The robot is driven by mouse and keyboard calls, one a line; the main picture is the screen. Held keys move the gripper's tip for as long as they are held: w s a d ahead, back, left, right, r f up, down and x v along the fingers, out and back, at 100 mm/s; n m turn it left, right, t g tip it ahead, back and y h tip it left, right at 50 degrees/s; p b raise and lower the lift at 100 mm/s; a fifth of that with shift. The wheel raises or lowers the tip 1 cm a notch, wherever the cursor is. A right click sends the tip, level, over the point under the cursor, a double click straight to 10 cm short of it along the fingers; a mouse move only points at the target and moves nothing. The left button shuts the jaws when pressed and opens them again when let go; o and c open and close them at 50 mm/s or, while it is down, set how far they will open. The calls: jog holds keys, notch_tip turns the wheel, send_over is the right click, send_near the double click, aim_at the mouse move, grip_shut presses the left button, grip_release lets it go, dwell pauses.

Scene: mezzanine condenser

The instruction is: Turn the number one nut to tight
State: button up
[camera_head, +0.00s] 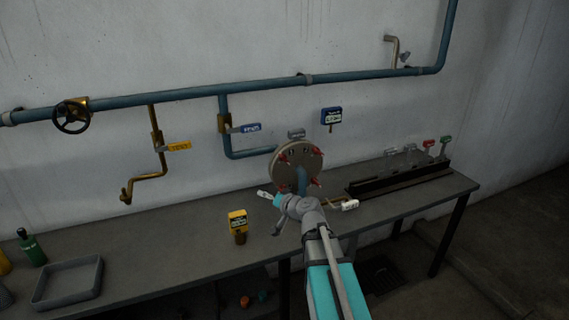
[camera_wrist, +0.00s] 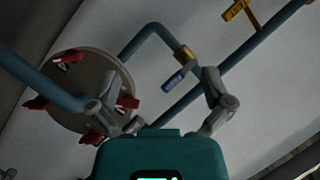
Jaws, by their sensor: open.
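A round metal flange (camera_head: 292,170) with several red nuts around its face stands at the bench's back edge. One red nut (camera_head: 317,151) shows at its upper right. I can read no numbers, so I cannot tell which nut is number one. My gripper (camera_head: 268,214) is in front of and just below the flange, partly hiding its lower part. In the wrist view the flange (camera_wrist: 98,72) is at left with red nuts, one (camera_wrist: 70,58) at the top and one (camera_wrist: 128,102) at the right, close to the left finger. My gripper (camera_wrist: 160,84) is open, with nothing between its fingers.
A blue pipe (camera_head: 195,93) runs along the wall, with a handwheel (camera_head: 71,117) and tagged valves. On the bench (camera_head: 190,260) are a yellow device (camera_head: 237,225), a grey tray (camera_head: 68,284), a green bottle (camera_head: 32,248) and a black rack (camera_head: 400,178) at right.

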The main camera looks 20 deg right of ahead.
aim_at(286, 161)
jog(key=w+d+r+m+t+h, duration=0.1)
jog(key=d+m+t+h, duration=0.1)
jog(key=d, duration=0.4)
jog(key=d+r+m+t+h, duration=0.1)
jog(key=d+r+m+h, duration=0.1)
jog(key=d, duration=0.4)
jog(key=shift+w+r+m+t+h+b, duration=0.2)
jog(key=shift+w+m+t+h+b, duration=0.25)
jog(key=shift+m, duration=0.35)
jog(key=shift+w, duration=0.1)
jog(key=w, duration=1.3)
jog(key=shift+w+a, duration=0.2)
jog(key=shift+w, duration=0.1)
jog(key=c, duration=1)
